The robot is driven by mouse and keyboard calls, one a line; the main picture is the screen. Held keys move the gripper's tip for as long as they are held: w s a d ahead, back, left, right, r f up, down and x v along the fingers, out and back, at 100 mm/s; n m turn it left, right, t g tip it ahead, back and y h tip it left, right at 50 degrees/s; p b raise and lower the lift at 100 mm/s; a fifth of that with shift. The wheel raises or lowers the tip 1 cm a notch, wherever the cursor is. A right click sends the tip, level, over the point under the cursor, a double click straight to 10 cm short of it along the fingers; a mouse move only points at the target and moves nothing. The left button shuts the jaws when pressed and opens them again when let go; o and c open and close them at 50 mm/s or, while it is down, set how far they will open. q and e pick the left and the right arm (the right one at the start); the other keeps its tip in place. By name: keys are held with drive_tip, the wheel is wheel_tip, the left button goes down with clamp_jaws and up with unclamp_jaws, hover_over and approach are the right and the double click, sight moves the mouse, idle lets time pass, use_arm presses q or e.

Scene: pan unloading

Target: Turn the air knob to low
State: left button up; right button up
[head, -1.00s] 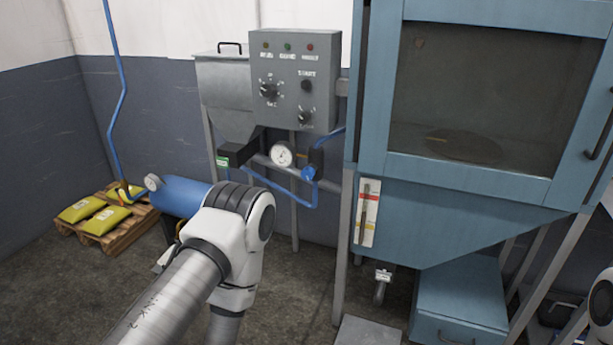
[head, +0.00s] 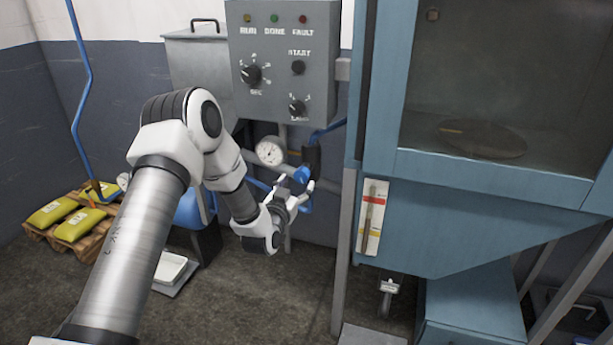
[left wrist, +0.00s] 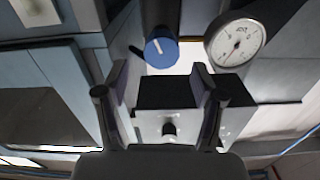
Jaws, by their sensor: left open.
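A blue round knob (head: 302,174) sits on the dark valve body right of the pressure gauge, below the control box. In the left wrist view the blue knob (left wrist: 161,52) shows a white mark on its face, just beyond the fingertips. No low mark is readable. My left gripper (head: 299,189) is close to the knob, slightly below it in the head view. Its fingers (left wrist: 158,70) are open and spread, with nothing held between them. I cannot tell whether a fingertip touches the knob. My right gripper is not in view.
The gauge (head: 270,151) is beside the knob. The grey control box (head: 283,47) with two dials and a start button is above. The blue cabinet (head: 450,225) stands close on the right, with a grey post near my gripper. Yellow sacks (head: 80,224) lie on a pallet.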

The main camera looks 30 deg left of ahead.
sight(300, 178)
use_arm(q)
drive_tip(key=x, duration=0.2)
drive_tip(key=f+x, duration=0.1)
drive_tip(key=x, duration=0.2)
drive_tip(key=shift+a, duration=0.2)
drive_tip(key=shift+w, duration=0.15)
drive_tip(key=shift+d+r, duration=0.1)
drive_tip(key=shift+r, duration=0.05)
drive_tip(key=c, duration=1.1)
drive_tip(key=shift+c, duration=0.3)
